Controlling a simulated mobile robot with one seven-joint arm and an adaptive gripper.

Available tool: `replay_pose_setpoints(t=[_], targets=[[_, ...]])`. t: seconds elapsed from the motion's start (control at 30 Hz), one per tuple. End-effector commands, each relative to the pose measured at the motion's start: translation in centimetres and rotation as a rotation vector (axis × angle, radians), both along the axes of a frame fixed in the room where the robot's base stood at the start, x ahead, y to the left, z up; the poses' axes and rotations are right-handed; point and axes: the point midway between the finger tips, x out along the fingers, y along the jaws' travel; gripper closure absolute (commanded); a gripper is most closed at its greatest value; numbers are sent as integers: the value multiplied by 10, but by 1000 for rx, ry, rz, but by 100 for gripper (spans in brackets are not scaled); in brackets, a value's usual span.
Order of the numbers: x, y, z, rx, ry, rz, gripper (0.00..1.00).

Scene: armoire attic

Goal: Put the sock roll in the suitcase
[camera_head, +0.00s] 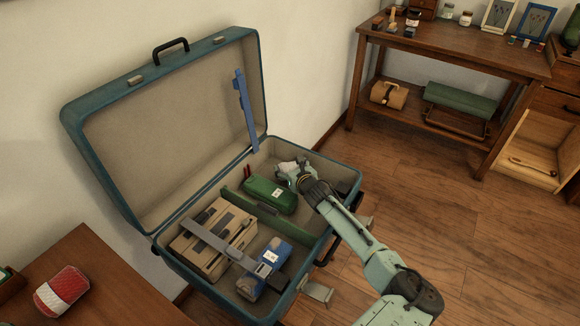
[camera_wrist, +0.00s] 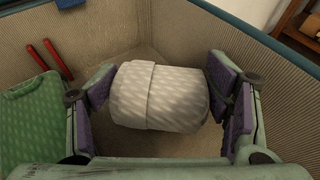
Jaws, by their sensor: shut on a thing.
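The sock roll (camera_wrist: 158,97) is a pale grey-white patterned roll with a folded cuff. It sits between the two purple-padded fingers of my gripper (camera_wrist: 160,98) in the wrist view. In the head view my gripper (camera_head: 290,172) is inside the open teal suitcase (camera_head: 318,238), at its back right corner, and the white roll (camera_head: 287,167) shows partly past the fingers. The suitcase's beige lining lies below and behind the roll. I cannot tell whether the roll touches the suitcase floor.
A green bundle (camera_head: 270,195) lies left of my gripper, near red-handled pliers (camera_wrist: 52,58). A green divider (camera_head: 252,215), a tan box (camera_head: 212,240) and a blue pack (camera_head: 264,268) fill the nearer part. The raised lid (camera_head: 170,130) stands behind. A wooden workbench (camera_head: 450,55) stands right.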

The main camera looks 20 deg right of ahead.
Motion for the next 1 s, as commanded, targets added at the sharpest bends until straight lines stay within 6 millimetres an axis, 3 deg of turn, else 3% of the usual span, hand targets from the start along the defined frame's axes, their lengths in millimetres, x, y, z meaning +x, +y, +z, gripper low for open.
replay_pose_setpoints(t=[0.2,0.23,0.4,0.73,0.9,1.0], targets=[[0,0,-4,0,-1,0,57],[0,0,-4,0,0,0,28],[0,0,-4,0,0,0,18],[0,0,-2,1,0,0,18],[-1,-1,15,2,-1,-2,18],[-20,-4,15,-1,-2,-3,18]])
